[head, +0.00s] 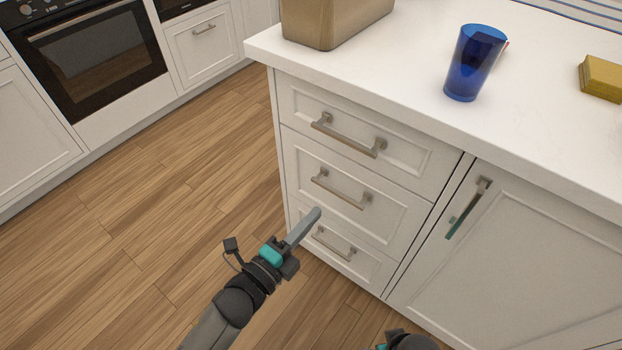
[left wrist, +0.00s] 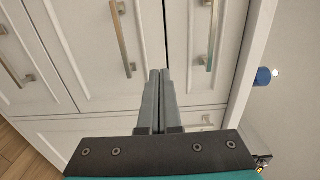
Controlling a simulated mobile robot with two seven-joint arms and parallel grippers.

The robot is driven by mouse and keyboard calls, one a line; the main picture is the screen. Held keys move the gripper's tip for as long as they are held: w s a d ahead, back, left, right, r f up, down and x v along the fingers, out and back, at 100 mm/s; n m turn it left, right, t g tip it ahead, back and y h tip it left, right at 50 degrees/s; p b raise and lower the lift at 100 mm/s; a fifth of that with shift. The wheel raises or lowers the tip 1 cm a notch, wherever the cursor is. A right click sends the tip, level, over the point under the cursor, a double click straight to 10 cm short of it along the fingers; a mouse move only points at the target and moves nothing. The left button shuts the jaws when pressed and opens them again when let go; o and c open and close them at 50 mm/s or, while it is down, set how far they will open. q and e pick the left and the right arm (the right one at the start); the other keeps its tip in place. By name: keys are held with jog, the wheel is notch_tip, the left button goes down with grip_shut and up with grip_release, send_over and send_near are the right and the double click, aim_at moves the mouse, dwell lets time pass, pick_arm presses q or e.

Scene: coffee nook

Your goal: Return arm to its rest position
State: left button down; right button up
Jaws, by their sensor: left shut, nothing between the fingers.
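My left gripper (head: 314,214) is shut and empty in the head view. Its fingers point up and to the right, in front of the lower drawers of the white cabinet (head: 290,140). In the left wrist view its two fingers (left wrist: 160,75) lie together with nothing between them, and drawer and door fronts show beyond them. A dark part of my right arm (head: 408,341) shows at the bottom edge of the head view; its fingers are not in view.
The white countertop (head: 400,75) carries a tan container (head: 325,25), a blue cup (head: 473,65) and a yellow block (head: 601,78). Metal handles (head: 348,137) stick out from the drawers. An oven (head: 85,55) stands across the wooden floor (head: 130,230), which is clear at left.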

pick_arm(q)
jog(key=s+a+f+n+g+y, duration=0.3)
jog(key=a+f+n+y, duration=0.6)
jog(key=f+n, duration=0.4)
jog(key=s+a+f+n+g+y, duration=0.1)
jog(key=s+a+f+n+g, duration=0.55)
jog(key=s, duration=0.25)
jog(key=s+f+n+g, duration=0.2)
jog(key=s+f+n, duration=0.1)
jog(key=s, duration=0.3)
jog(key=s+a+r+g+p, duration=0.1)
jog(key=s+r+p, duration=0.4)
jog(key=s+p, duration=0.3)
jog(key=s+a+r+g+p, duration=0.1)
jog(key=s+r+p, duration=0.3)
jog(key=s+p, duration=0.5)
jog(key=p, duration=0.7)
jog(key=shift+a+r+y, duration=0.2)
jog(key=shift+r+y, duration=0.1)
jog(key=shift+r, duration=0.1)
pick_arm(e)
jog(key=s+d+r, duration=0.1)
jog(key=s+r, duration=0.4)
jog(key=s, duration=0.3)
jog(key=s+d+r+g, duration=0.1)
jog(key=s+r, duration=0.4)
jog(key=s, duration=0.3)
jog(key=shift+d, duration=0.2)
